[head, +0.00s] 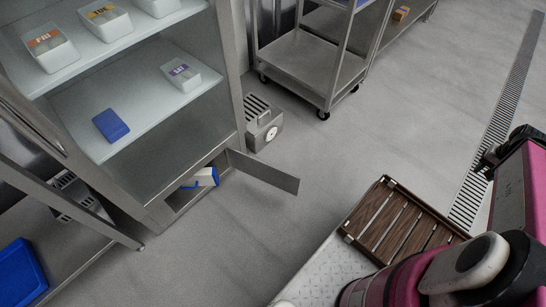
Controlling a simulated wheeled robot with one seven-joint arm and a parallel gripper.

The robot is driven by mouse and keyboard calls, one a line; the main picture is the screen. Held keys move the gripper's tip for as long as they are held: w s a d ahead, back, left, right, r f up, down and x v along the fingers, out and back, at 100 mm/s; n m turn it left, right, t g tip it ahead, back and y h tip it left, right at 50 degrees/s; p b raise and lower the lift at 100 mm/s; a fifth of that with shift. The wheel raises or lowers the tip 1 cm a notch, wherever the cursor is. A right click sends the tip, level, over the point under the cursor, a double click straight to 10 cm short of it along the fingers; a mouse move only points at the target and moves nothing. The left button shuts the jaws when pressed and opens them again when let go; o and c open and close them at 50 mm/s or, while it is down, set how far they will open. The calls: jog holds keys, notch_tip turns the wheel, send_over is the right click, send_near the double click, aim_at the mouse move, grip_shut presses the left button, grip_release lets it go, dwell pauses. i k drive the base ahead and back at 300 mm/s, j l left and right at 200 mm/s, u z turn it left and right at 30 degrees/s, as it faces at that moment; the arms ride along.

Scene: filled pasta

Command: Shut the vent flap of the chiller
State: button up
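The chiller (228,75) stands at the left, a steel cabinet with its shelves in view. Its vent flap (265,171), a flat grey metal panel, is at the base. The flap stands open, swung out to the right over the floor from the low opening (170,203). A blue and white object (204,178) lies in the opening, partly hidden by the frame. What appears to be my gripper (488,160), dark, is at the right edge beside my pink arm, far from the flap. Its fingers are not clear, and I cannot tell whether it is open.
A small metal box with a round dial (264,130) sits on the floor behind the flap. A wheeled steel cart (308,62) stands at the back. A brown slatted wooden rack (400,222) is at the lower right. Grey floor between flap and rack is clear.

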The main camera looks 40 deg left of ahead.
aim_at(280, 179)
jog(key=i+u, duration=0.3)
jog(key=i, duration=0.25)
jog(key=i+l+u, duration=0.3)
jog(key=i, duration=0.25)
jog(key=i+u, duration=0.15)
jog(key=u, duration=0.35)
jog(key=i+l+u, duration=0.1)
jog(key=u, duration=0.35)
jog(key=i+l+u, duration=0.1)
jog(key=u, duration=0.4)
jog(key=i+l+u, duration=0.15)
jog(key=u, duration=0.35)
jog(key=i+l+u, duration=0.1)
jog(key=l+u, duration=0.2)
jog(key=u, duration=0.15)
jog(key=l+u, duration=0.2)
jog(key=u, duration=0.3)
jog(key=l+u, duration=0.2)
jog(key=u, duration=0.3)
jog(key=l+u, duration=0.25)
jog(key=u, duration=0.2)
jog(key=k+j+z, duration=0.2)
jog(key=j, duration=0.2)
